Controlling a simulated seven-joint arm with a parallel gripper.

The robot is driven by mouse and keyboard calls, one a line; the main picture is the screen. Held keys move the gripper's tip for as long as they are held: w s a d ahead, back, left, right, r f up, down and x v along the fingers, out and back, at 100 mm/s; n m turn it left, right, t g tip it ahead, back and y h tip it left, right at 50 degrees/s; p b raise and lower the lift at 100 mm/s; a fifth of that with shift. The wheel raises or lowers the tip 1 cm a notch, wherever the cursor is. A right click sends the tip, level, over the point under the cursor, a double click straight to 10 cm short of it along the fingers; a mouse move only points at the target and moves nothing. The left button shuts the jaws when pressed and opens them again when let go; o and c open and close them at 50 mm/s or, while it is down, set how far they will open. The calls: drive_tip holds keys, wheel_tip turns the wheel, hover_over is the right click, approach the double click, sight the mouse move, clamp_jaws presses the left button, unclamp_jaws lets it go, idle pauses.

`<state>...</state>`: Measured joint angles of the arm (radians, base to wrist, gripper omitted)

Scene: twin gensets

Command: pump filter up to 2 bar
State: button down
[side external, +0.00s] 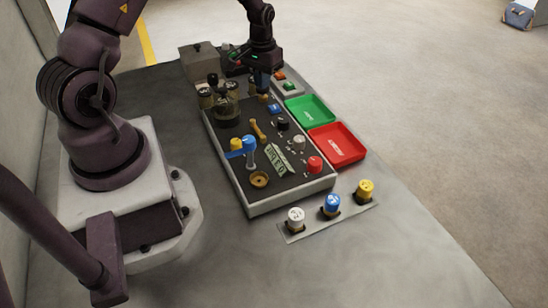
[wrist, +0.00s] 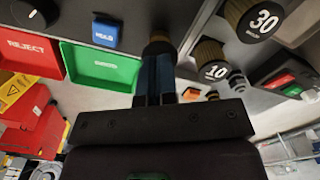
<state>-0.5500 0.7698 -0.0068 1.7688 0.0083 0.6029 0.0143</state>
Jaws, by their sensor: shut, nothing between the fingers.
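My gripper (side external: 262,82) is over the far end of the dark panel, fingers pointing down. In the wrist view its blue-grey fingers (wrist: 157,82) are shut with nothing between them. A tan, dark-topped round part (wrist: 158,47) lies right at the fingertips; I cannot tell whether they touch it or whether it is the pump. Two ribbed filter caps, marked 30 (wrist: 262,20) and 10 (wrist: 213,66), show in the wrist view. No pressure reading is legible.
A blue HOLD button (wrist: 106,33) is close to the fingers. Green (side external: 309,110) and red (side external: 338,145) trays lie right of the panel. A blue-and-yellow valve (side external: 249,152) and brass handle (side external: 258,131) stand nearer. White, blue and yellow knobs sit on a front strip (side external: 350,212).

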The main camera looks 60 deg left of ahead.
drive_tip(key=shift+f, duration=0.4)
drive_tip(key=shift+r, duration=1.7)
drive_tip(key=shift+f, duration=0.2)
drive_tip(key=shift+f, duration=1.45)
drive_tip(key=shift+r, duration=1.65)
drive_tip(key=shift+f, duration=0.15)
